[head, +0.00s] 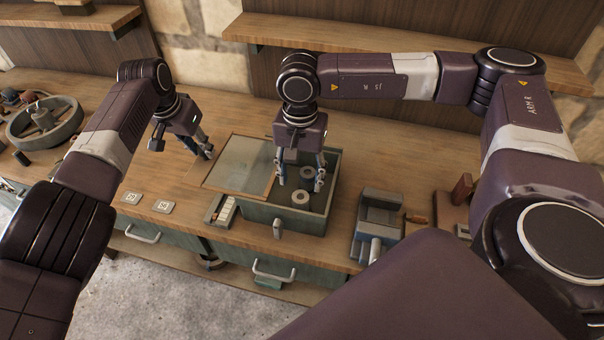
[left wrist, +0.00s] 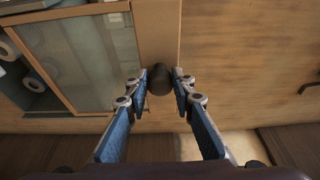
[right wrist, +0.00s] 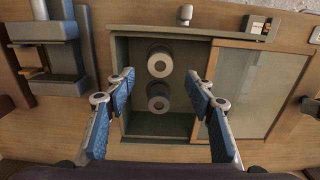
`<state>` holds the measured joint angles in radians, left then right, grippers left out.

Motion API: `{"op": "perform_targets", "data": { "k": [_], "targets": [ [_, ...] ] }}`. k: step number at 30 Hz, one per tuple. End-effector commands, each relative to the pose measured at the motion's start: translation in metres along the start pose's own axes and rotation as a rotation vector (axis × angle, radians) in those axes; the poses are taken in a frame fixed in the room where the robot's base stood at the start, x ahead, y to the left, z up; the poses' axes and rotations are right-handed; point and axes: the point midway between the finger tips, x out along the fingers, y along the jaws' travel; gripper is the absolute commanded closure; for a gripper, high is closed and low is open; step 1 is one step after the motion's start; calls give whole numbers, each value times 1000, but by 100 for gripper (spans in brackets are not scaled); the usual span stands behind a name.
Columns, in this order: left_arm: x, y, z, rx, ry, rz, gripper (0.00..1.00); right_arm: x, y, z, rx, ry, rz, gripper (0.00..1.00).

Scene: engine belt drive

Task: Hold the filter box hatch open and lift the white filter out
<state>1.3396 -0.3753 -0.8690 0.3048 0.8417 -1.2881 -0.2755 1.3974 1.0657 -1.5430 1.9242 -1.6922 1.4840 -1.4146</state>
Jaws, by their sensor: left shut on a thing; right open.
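The filter box (head: 335,195) is a grey-green box on the bench, and its top is partly open. Its hatch (head: 238,166), a glass pane in a wooden frame, lies to the left of the opening. My left gripper (head: 208,151) is shut on the dark round knob (left wrist: 160,80) at the hatch's edge. Two pale ring-shaped filters stand inside, one (right wrist: 160,63) nearer the box front and one (right wrist: 158,98) further back; I cannot tell which is the white one. My right gripper (right wrist: 161,83) is open and empty above the opening, its fingers either side of the filters.
A grey machine block (head: 378,222) stands right of the box. The bench behind the box is clear.

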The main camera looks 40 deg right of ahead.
Motion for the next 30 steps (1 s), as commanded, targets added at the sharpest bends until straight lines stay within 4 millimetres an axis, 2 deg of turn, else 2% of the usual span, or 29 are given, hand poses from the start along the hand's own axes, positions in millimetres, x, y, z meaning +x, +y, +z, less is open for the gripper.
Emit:
{"op": "perform_targets", "data": {
  "k": [24,30],
  "targets": [
    [-5,-2,-6,4,15,-7,98,66,0,1,0,-2,1,51],
    [-5,-1,-6,4,15,-7,98,76,0,0,-1,-1,0,51]
  ]
}}
